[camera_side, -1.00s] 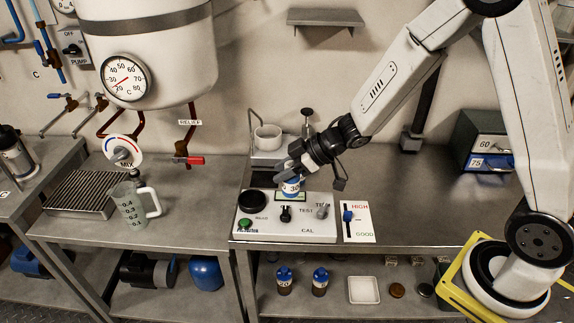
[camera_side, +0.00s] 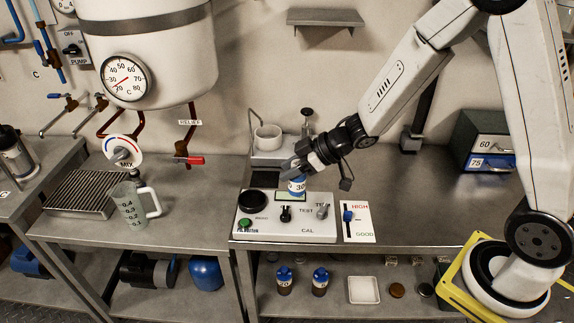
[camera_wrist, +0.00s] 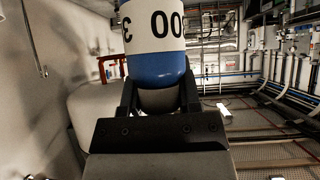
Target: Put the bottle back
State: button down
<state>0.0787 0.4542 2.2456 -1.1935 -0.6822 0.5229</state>
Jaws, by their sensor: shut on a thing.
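My gripper (camera_side: 300,170) is shut on a small bottle (camera_side: 297,187) with a white label, on which "30" can be read, and a blue part. It holds the bottle over the back of the white test panel (camera_side: 275,230); I cannot tell whether the bottle's lower end touches it. In the wrist view the bottle (camera_wrist: 158,65) stands between my fingers (camera_wrist: 160,95), with its white label above a blue band.
The panel carries a black round pad (camera_side: 252,201), a green button (camera_side: 245,224) and knobs. A HIGH/GOOD slider card (camera_side: 358,222) lies to its right. A white tray (camera_side: 363,290) is on the lower shelf. A measuring jug (camera_side: 130,205) stands left. The bench to the right is mostly clear.

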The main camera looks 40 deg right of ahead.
jog(key=s+d+f+m+t+h, duration=0.1)
jog(key=s+d+m+h, duration=0.25)
jog(key=d, duration=0.65)
jog(key=s+d+f+m+t+h, duration=0.25)
jog(key=d+m+h, duration=0.2)
jog(key=d, duration=0.55)
jog(key=w+d+f+y, duration=0.1)
jog(key=w+d+f, duration=0.2)
jog(key=w+f, duration=0.5)
jog(key=shift+w+d+f+g, duration=0.3)
jog(key=shift+w+g, duration=0.15)
jog(key=shift+w, duration=1.85)
jog(key=shift+w+f, duration=0.15)
jog(key=shift+f, duration=0.75)
jog(key=shift+w+f, duration=0.1)
jog(key=shift+f, duration=0.8)
jog(key=shift+f, duration=0.15)
